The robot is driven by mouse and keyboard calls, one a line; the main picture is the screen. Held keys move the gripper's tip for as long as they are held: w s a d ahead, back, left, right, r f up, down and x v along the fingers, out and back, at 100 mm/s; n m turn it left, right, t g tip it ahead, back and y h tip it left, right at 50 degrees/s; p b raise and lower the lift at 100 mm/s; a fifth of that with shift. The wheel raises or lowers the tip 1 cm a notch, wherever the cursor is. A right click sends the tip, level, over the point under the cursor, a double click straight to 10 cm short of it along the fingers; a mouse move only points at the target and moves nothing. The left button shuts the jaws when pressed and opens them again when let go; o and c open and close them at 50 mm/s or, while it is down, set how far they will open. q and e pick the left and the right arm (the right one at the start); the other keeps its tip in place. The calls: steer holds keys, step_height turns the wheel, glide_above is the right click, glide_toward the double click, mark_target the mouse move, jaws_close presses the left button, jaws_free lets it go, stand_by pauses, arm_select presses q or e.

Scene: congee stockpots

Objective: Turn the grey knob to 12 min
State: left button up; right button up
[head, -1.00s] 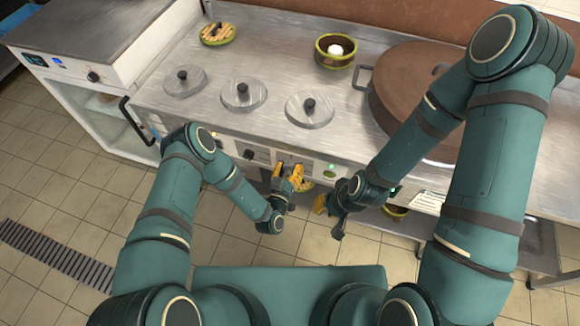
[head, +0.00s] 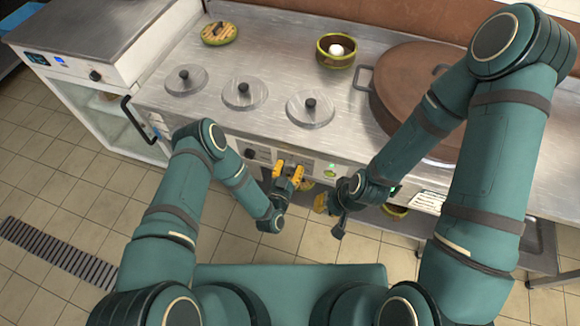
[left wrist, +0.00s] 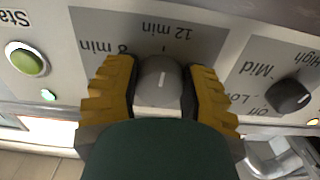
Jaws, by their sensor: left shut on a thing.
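The grey knob (left wrist: 160,82) sits between the yellow fingers of my left gripper (left wrist: 162,88) in the left wrist view. The gripper is shut on it from both sides. The knob's white line points up the picture, toward the tick under the inverted 12 min label (left wrist: 167,30). The 8 min label (left wrist: 103,47) is to the left, partly covered by a finger. In the head view my left gripper (head: 288,172) is at the front panel and hides the knob. My right gripper (head: 322,203) is apart from the panel, its jaws unclear.
A black knob (left wrist: 289,96) with Mid and Low marks is to the right in the left wrist view. A green button (left wrist: 26,60) is to the left. Three lidded wells (head: 310,108) and a large brown-lidded pot (head: 412,85) are on the counter above.

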arm_select(q)
steer(key=o, duration=1.2)
steer(key=v, duration=1.2)
steer(key=shift+w, duration=0.1)
